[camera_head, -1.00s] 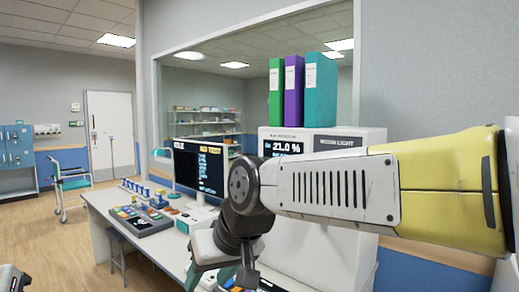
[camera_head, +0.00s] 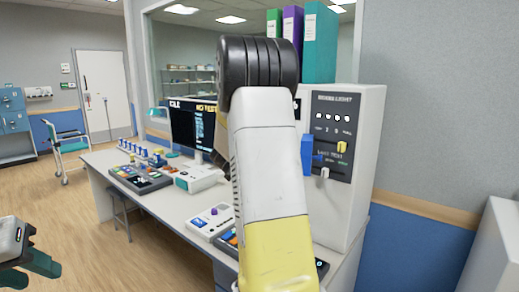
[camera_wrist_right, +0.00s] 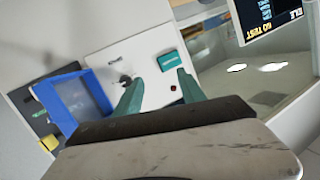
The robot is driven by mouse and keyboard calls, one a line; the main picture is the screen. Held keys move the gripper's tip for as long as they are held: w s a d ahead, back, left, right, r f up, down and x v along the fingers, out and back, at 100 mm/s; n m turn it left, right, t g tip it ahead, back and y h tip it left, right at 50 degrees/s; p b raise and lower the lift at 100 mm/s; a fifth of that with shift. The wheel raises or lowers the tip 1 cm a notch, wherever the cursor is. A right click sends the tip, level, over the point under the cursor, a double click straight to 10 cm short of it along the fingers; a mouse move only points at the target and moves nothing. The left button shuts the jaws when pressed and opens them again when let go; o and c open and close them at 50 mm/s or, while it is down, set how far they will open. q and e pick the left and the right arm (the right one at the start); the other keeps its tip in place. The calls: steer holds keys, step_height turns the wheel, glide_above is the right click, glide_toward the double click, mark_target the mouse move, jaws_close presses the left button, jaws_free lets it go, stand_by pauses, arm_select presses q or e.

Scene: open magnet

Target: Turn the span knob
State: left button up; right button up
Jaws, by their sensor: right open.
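In the right wrist view, a small dark knob (camera_wrist_right: 125,80) sits on the white cabinet front beside a blue frame (camera_wrist_right: 78,104). I cannot read its label, so I cannot tell if it is the span knob. My right gripper (camera_wrist_right: 159,75) is open and empty, its green fingers pointing at this panel. The knob lies just left of the left fingertip. In the head view, my raised right arm hides that gripper and much of the cabinet (camera_head: 358,192). My left gripper (camera_head: 32,268) is at the lower left, fingers apart and empty, far from the cabinet.
The blue part (camera_head: 307,155) sticks out beside the room light panel (camera_head: 334,118). A monitor (camera_head: 192,128), a box with a purple knob (camera_head: 214,222) and a button console (camera_head: 141,180) stand on the desk. Binders (camera_head: 320,45) stand on the cabinet.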

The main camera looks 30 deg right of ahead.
steer(key=d+f+m+g+h, duration=0.1)
steer(key=d+h, duration=0.4)
steer(key=d, duration=0.8)
steer(key=m+g, duration=0.1)
steer(key=g, duration=0.1)
steer(key=shift+w+d+g, duration=0.2)
steer(key=shift+d+g, duration=0.05)
steer(key=shift+g, duration=0.15)
steer(key=shift+f, duration=0.1)
steer(key=shift+c, duration=0.5)
jaws_close()
